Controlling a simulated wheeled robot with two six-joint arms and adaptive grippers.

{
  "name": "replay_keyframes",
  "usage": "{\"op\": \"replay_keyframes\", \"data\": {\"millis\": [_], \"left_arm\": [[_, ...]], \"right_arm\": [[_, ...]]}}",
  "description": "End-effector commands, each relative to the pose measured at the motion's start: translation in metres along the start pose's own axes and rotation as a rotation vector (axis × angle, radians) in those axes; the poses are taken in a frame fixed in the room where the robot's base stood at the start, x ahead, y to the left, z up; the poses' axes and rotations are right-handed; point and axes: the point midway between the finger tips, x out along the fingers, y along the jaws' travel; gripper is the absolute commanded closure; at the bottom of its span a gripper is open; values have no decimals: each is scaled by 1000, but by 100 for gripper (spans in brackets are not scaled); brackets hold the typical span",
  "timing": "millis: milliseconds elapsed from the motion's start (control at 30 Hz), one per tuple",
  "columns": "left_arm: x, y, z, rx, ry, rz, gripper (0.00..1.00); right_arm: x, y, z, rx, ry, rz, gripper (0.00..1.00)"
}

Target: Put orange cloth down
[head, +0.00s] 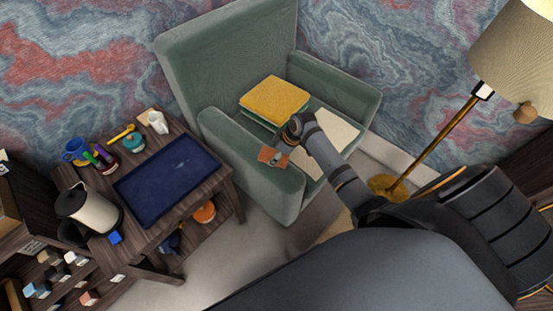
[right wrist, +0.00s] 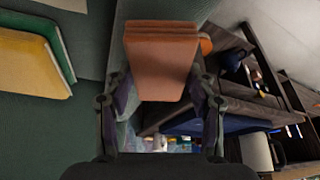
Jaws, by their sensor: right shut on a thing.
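The folded orange cloth (head: 268,155) is in my right gripper (head: 281,155), over the near left arm of the green armchair in the head view. In the right wrist view the orange cloth (right wrist: 160,62) is a flat folded block between the two fingers of the right gripper (right wrist: 162,92). Whether it touches the chair arm is hard to tell. My left gripper is not in view.
The green armchair (head: 225,50) holds a yellow folded cloth (head: 274,100) on a green one (head: 256,119), with cream pieces (head: 336,130) beside them. Left is a wooden side table (head: 222,180) with a dark blue tray (head: 165,187), kettle (head: 95,210) and cups. A floor lamp (head: 440,140) stands right.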

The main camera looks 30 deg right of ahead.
Motion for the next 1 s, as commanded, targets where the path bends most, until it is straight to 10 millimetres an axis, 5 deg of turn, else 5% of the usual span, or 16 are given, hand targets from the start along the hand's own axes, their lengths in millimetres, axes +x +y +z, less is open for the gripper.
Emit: {"op": "replay_keyframes", "data": {"millis": [267, 633, 667, 700, 800, 1000], "left_arm": [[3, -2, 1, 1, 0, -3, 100], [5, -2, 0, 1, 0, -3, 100], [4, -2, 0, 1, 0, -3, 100], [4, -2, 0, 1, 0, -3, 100], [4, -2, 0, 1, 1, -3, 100], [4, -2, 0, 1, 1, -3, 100]], "right_arm": [[31, 5, 14, 1, -1, 1, 79], [36, 5, 16, 0, -1, 1, 79], [36, 5, 16, -1, 0, 1, 42], [35, 5, 16, -1, 0, 1, 36], [35, 5, 16, -1, -1, 1, 23], [35, 5, 16, -1, 0, 1, 22]]}}
